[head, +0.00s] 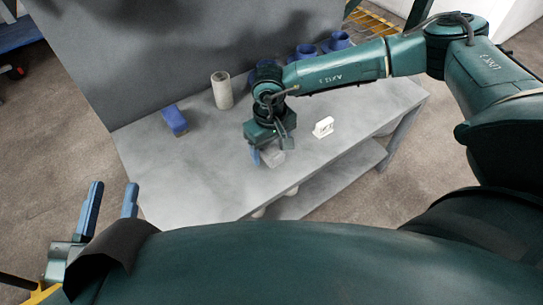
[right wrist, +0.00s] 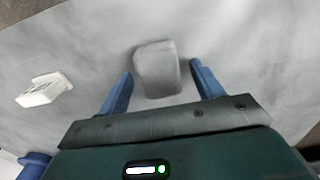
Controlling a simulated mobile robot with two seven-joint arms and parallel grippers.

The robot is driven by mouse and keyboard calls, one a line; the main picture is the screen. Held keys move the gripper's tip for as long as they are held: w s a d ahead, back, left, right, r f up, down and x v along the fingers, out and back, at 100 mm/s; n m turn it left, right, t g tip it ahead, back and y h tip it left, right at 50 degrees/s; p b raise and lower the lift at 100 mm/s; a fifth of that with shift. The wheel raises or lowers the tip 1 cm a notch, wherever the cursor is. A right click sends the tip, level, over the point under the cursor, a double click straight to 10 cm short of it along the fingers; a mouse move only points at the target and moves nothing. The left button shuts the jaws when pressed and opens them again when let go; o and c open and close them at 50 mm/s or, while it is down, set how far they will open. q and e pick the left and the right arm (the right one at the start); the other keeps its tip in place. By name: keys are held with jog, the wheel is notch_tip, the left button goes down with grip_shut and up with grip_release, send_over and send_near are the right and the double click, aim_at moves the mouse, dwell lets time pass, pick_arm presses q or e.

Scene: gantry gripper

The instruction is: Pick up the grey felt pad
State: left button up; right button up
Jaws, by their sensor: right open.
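The grey felt pad (right wrist: 157,70) is a small rounded grey block on the table in the right wrist view. It lies between and slightly beyond the fingertips of my open right gripper (right wrist: 161,82), with a gap on each side. In the head view the pad (head: 273,157) shows partly beneath my right gripper (head: 268,156) near the table's front edge. I cannot tell how high the fingers are above the table. My left gripper (head: 112,200) is open and empty at the lower left of the head view, off the table.
A white sign-like block (head: 323,128) stands right of the pad. A blue block (head: 174,120) and a pale cylinder (head: 222,90) stand further left on the grey table (head: 165,175). Several blue mugs (head: 306,51) line the back. The table's front left is clear.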

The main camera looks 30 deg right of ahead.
aim_at(270, 148)
jog(key=shift+f, duration=0.1)
pick_arm(q)
jog(key=shift+r, duration=0.25)
pick_arm(e)
jog(key=c, duration=1.1)
jog(key=shift+o, duration=0.2)
jog(key=shift+r, duration=0.3)
notch_tip(270, 148, up, 5)
jog(key=shift+f+p, duration=0.2)
jog(key=shift+p, duration=1)
notch_tip(270, 148, up, 4)
jog(key=shift+p, duration=0.6)
pick_arm(q)
jog(key=shift+a+m, duration=0.35)
jog(key=shift+m, duration=0.05)
pick_arm(e)
jog(key=shift+r, duration=0.4)
